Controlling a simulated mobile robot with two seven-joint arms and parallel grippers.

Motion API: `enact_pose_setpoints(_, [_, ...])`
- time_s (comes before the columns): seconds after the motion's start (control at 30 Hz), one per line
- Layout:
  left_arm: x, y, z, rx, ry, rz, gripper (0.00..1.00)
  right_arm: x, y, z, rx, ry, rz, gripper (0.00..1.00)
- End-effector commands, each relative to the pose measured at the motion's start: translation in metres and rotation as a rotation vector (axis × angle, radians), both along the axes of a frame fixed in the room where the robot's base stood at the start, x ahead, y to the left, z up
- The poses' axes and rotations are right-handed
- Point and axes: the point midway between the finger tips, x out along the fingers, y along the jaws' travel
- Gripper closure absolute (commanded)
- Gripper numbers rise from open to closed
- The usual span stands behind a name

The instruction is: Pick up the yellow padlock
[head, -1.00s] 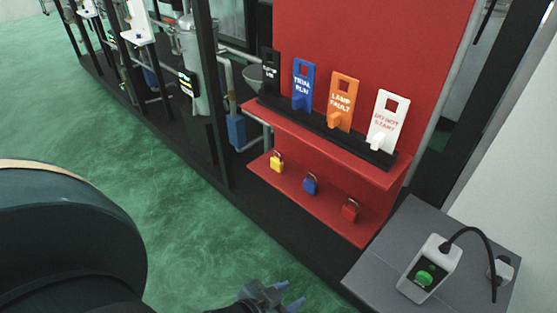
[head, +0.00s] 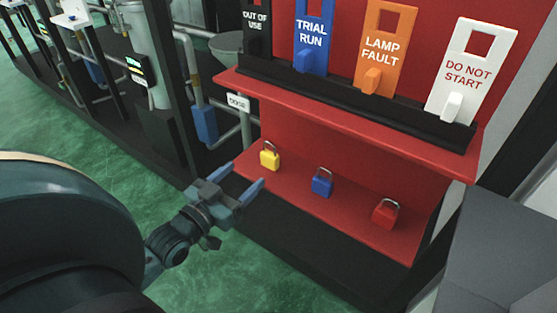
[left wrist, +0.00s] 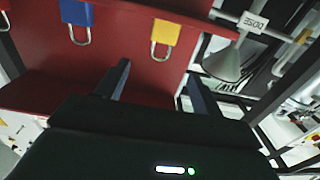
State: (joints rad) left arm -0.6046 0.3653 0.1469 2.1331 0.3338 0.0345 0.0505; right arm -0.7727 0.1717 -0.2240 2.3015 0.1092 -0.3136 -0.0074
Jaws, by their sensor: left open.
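The yellow padlock (head: 270,157) stands on the lower red shelf (head: 345,212), near its left end, with its shackle upward. My left gripper (head: 241,179) is open and empty, just in front of the shelf's left edge and short of the yellow padlock. In the left wrist view the yellow padlock (left wrist: 165,36) appears upside down beyond the two fingers (left wrist: 160,84), between them and apart from both. My right gripper is in neither view.
A blue padlock (head: 322,182) and a red padlock (head: 386,213) stand to the right on the same shelf. The upper red shelf (head: 350,120) overhangs them and holds several upright tags. A grey funnel (head: 228,46) and pipes are at the left.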

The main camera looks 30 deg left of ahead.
Motion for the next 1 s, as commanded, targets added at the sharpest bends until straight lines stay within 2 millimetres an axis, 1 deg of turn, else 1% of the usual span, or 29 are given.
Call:
enact_pose_setpoints(0.03, [0.01,-0.001,0.001,-0.001,-0.005,-0.001,0.33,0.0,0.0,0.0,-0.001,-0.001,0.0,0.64])
enact_pose_setpoints(0.1, [0.023,-0.002,0.001,-0.001,-0.003,-0.001,0.33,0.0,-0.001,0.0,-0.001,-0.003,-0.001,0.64])
enact_pose_setpoints(0.2, [0.041,-0.004,0.001,-0.001,-0.002,-0.001,0.33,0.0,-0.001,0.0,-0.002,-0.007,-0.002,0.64])
enact_pose_setpoints(0.3, [0.055,-0.005,0.0,0.0,0.0,-0.001,0.33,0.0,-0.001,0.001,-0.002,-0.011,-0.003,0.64])
enact_pose_setpoints(0.57, [0.073,-0.007,-0.002,0.0,0.002,-0.002,0.33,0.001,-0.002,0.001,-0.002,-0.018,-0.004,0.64])
enact_pose_setpoints(0.7, [0.094,-0.009,-0.006,0.0,0.002,-0.001,0.33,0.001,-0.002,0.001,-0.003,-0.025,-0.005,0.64])
enact_pose_setpoints(0.83, [0.111,-0.01,-0.006,0.001,0.002,-0.001,0.33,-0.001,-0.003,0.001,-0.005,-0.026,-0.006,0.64])
enact_pose_setpoints(0.9, [0.115,-0.011,-0.006,0.001,0.004,-0.001,0.33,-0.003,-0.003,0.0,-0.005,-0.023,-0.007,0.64])
enact_pose_setpoints(1.0, [0.118,-0.011,-0.006,0.001,0.005,-0.002,0.33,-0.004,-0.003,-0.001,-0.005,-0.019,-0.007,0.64])
